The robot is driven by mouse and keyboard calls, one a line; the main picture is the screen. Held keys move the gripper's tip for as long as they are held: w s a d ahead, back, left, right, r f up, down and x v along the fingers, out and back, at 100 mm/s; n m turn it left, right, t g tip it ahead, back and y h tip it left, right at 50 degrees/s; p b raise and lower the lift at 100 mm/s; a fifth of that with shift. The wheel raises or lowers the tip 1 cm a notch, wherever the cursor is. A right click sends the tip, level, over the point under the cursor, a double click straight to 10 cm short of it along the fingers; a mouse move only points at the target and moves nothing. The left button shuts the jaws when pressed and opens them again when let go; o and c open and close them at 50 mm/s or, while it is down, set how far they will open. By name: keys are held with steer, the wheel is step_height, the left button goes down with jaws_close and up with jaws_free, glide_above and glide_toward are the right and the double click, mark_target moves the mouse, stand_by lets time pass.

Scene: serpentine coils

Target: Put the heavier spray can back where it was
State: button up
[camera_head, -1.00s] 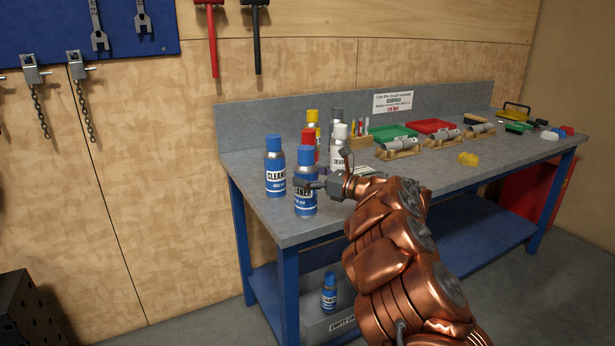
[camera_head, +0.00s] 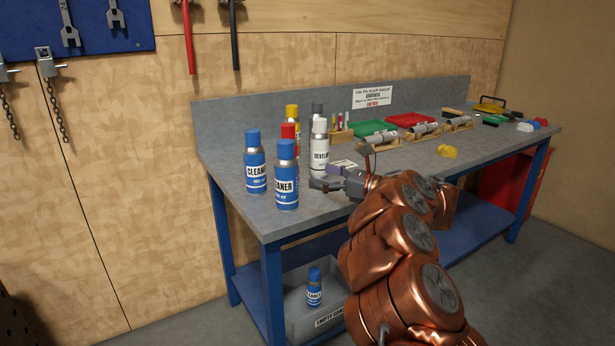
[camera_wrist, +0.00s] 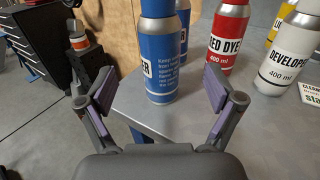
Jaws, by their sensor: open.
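Two blue cleaner spray cans stand upright on the bench near its left end: a front one (camera_head: 286,178) and one behind it to the left (camera_head: 255,165). Nothing in the picture tells which is heavier. A third blue cleaner can (camera_head: 314,288) stands in the grey bin below. My gripper (camera_head: 323,184) is open and empty, to the right of the front can and apart from it. In the wrist view my gripper (camera_wrist: 160,90) faces the front can (camera_wrist: 159,55), which stands beyond the open fingertips; the other blue can (camera_wrist: 184,25) is partly hidden behind it.
A white developer can (camera_head: 319,150), a red dye can (camera_wrist: 229,42) and a yellow-capped can (camera_head: 292,112) stand close behind. The grey bin (camera_head: 326,322) is labelled for empty cans. Trays and holders fill the bench (camera_head: 240,208) farther right. Its left front corner is clear.

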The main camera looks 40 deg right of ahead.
steer(key=shift+s+d, duration=0.25)
steer(key=shift+s, duration=0.35)
steer(key=d+r+m+g+h, duration=0.1)
steer(key=d+r+m+h, duration=0.2)
steer(key=r+m+h, duration=0.7)
steer(key=d+r+m+h, duration=0.35)
steer(key=m+h, duration=0.45)
steer(key=m, duration=0.5)
steer(key=s+a+f+m+g+y, duration=0.2)
steer(key=s+a+f+m+g, duration=0.3)
steer(key=s+a+f+m, duration=0.4)
steer(key=s+a+f+m+g+y, duration=0.3)
steer(key=s+a+f+m+g, duration=0.4)
steer(key=a+f, duration=0.45)
steer(key=s+a+f+m+g+y, duration=0.1)
steer(key=s+a+f, duration=0.3)
steer(key=s+a, duration=0.5)
steer(key=s+a+f+m+g+y, duration=0.1)
steer(key=s+a+f+g+y, duration=0.3)
steer(key=s+a, duration=0.6)
steer(key=s, duration=0.2)
steer(key=shift+s+a+f+g, duration=0.25)
steer(key=shift+s+a+g, duration=0.05)
steer(key=shift+s, duration=0.05)
